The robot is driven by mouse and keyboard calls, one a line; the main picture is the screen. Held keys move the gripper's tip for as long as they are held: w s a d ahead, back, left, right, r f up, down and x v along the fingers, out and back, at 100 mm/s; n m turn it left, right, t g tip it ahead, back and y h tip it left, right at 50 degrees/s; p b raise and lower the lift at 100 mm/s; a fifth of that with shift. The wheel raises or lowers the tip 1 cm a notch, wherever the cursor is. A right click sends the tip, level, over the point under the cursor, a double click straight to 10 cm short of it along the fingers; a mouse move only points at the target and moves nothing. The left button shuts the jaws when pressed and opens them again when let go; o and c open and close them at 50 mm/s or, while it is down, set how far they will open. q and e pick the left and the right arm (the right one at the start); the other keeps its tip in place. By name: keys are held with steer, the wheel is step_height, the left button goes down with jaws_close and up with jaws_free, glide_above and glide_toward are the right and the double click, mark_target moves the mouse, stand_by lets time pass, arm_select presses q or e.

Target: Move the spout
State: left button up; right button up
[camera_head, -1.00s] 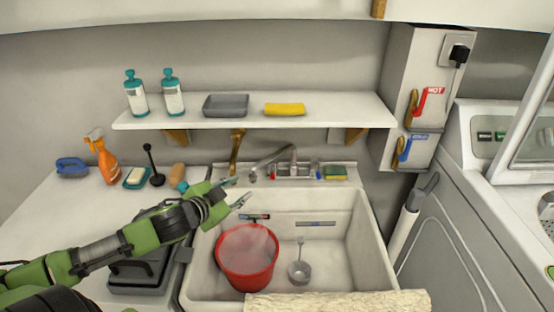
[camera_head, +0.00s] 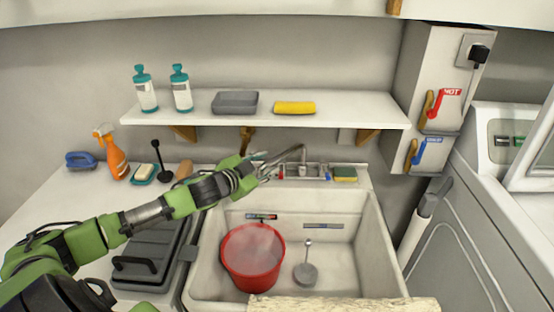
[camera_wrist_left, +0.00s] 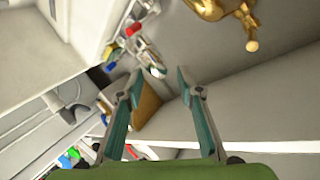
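The spout (camera_head: 288,152) is a grey metal tube that rises at the back of the sink and bends over toward the left. My left gripper (camera_head: 263,165) is at its left end in the head view; whether they touch I cannot tell. The left wrist view shows the two fingers of the left gripper (camera_wrist_left: 158,84) apart, with no held object visible between them. I cannot pick out the spout clearly in that view. My right gripper is not in view.
The white sink (camera_head: 350,262) holds a red bucket (camera_head: 252,262) and a grey ladle (camera_head: 306,270). A shelf (camera_head: 350,113) with bottles, a grey tray and a yellow sponge hangs above. A wooden bracket (camera_wrist_left: 148,103) shows beyond the fingers. A yellow-green sponge (camera_head: 345,174) lies right of the tap.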

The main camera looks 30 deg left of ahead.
mark_target(277, 159)
arm_select(q)
steer(key=shift+p+x, duration=0.3)
steer(key=shift+x, duration=3.1)
steer(key=shift+d, duration=0.1)
jaws_close()
